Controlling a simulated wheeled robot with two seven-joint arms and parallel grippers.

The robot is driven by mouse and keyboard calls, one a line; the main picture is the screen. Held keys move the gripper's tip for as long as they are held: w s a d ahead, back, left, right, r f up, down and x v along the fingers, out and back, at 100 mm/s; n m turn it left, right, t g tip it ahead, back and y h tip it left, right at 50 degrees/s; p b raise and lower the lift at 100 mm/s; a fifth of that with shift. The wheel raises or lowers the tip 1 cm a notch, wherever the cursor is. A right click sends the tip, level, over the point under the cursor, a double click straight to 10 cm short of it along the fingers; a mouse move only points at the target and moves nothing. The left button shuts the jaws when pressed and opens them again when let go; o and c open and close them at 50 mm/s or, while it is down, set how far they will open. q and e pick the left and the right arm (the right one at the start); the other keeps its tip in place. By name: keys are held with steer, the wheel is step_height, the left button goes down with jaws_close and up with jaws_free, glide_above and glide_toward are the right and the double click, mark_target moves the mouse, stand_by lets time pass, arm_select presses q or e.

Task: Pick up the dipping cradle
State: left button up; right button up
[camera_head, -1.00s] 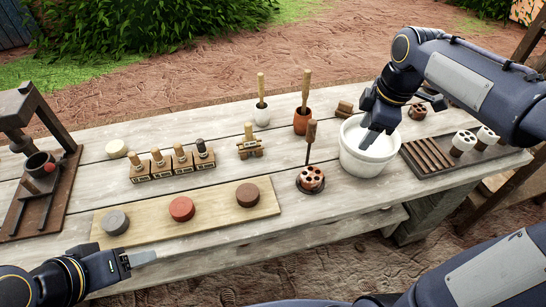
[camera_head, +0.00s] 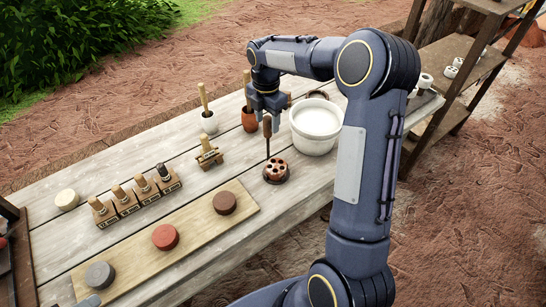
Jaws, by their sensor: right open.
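The dipping cradle (camera_head: 276,172) stands on the table, a round brown holed base with an upright rod and a wooden handle (camera_head: 267,126). My right gripper (camera_head: 268,108) is open and points down at the top of this handle. The fingers are at the handle's upper end; I cannot tell whether they touch it.
A white bucket (camera_head: 316,140) of pale liquid stands close right of the cradle. A brown pot (camera_head: 249,121) with a tool is just behind left. A small wooden stand (camera_head: 209,157), several stamps and a board (camera_head: 196,229) with three discs lie left. A shelf is at right.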

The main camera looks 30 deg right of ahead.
steer(key=shift+f, duration=0.4)
steer(key=shift+c, duration=0.4)
jaws_close()
steer(key=shift+r, duration=0.2)
